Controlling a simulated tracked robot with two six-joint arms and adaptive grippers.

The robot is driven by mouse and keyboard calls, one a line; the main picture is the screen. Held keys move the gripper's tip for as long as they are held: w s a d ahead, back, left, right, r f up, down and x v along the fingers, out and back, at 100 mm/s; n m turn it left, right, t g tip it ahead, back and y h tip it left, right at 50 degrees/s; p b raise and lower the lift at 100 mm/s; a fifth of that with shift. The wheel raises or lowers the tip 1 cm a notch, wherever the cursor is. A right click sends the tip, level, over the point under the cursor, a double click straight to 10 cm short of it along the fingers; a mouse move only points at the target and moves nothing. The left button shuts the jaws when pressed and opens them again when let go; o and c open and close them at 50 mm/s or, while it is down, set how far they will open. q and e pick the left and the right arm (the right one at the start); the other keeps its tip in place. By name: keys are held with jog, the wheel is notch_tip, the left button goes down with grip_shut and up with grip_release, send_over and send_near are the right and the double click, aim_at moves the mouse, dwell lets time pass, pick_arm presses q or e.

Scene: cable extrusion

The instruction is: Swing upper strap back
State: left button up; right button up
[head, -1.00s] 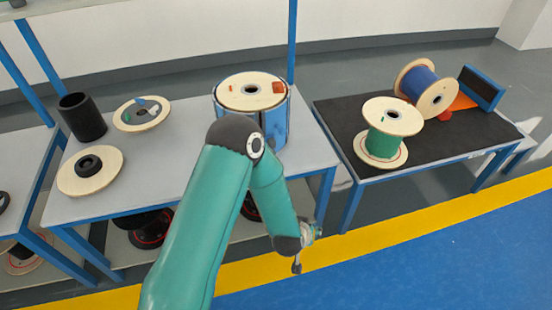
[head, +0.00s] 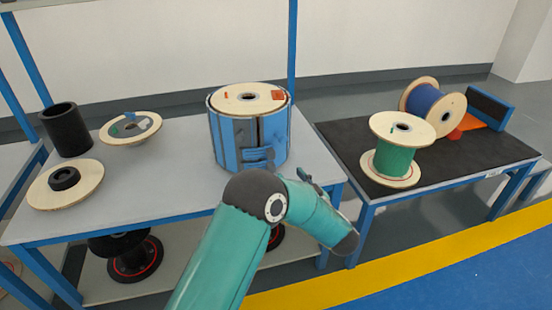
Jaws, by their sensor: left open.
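A blue casing (head: 230,145) stands upright on the grey table, wrapped around a reel whose pale wooden top flange (head: 238,97) shows above it. A dark vertical gap runs down the casing's front right. Short blue straps (head: 258,155) cross the front near this gap, one above the other. My left arm bends in front of the casing's lower right. My left gripper (head: 310,179) shows only in part behind the forearm, open, right of the casing and apart from the straps. My right gripper is not in view.
The grey table (head: 150,180) also holds a black cylinder (head: 66,130) and two wooden flanges (head: 130,128) at left. A dark-topped table (head: 350,140) at right holds a green reel (head: 393,160) and a blue reel (head: 425,104). Floor shows between the tables.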

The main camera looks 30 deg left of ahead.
aim_at(273, 154)
pick_arm(q)
jog(key=b+x, duration=0.1)
jog(key=x, duration=1.1)
jog(key=shift+w+f, duration=0.1)
